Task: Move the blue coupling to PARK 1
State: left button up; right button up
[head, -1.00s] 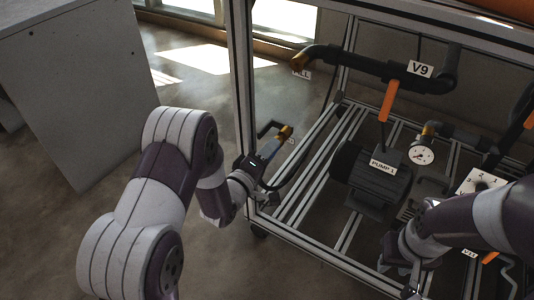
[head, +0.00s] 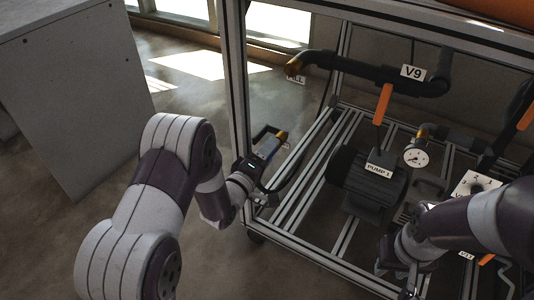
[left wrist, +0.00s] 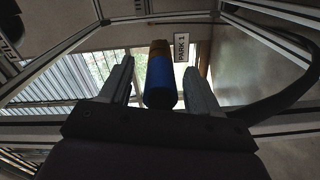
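The blue coupling (left wrist: 160,82) with a brass end stands between the two fingers of my left gripper (left wrist: 159,84) in the left wrist view. A gap shows between the coupling and the left finger, and a narrower one at the right finger, so the gripper looks open around it. In the head view the coupling (head: 268,147) shows at my left gripper (head: 259,158), at the frame's left post. The PARK 1 sign (left wrist: 181,47) is just right of the coupling's brass end in the wrist view; whether they touch is unclear. My right gripper (head: 399,279) is low at right, its fingers partly hidden.
The metal frame holds a pump (head: 365,180), a gauge (head: 416,156), the V9 pipe (head: 385,70) with an orange handle, and a brass-ended pipe stub (head: 293,67). A dark hose (left wrist: 288,95) curves beside my left gripper. A grey cabinet (head: 75,90) stands left; open floor lies between.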

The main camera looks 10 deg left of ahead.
pick_arm(q)
jog(key=p+v, duration=0.2)
jog(key=v, duration=0.5)
jog(key=p+v, duration=0.4)
jog(key=v, duration=0.8)
jog(key=shift+s, duration=0.4)
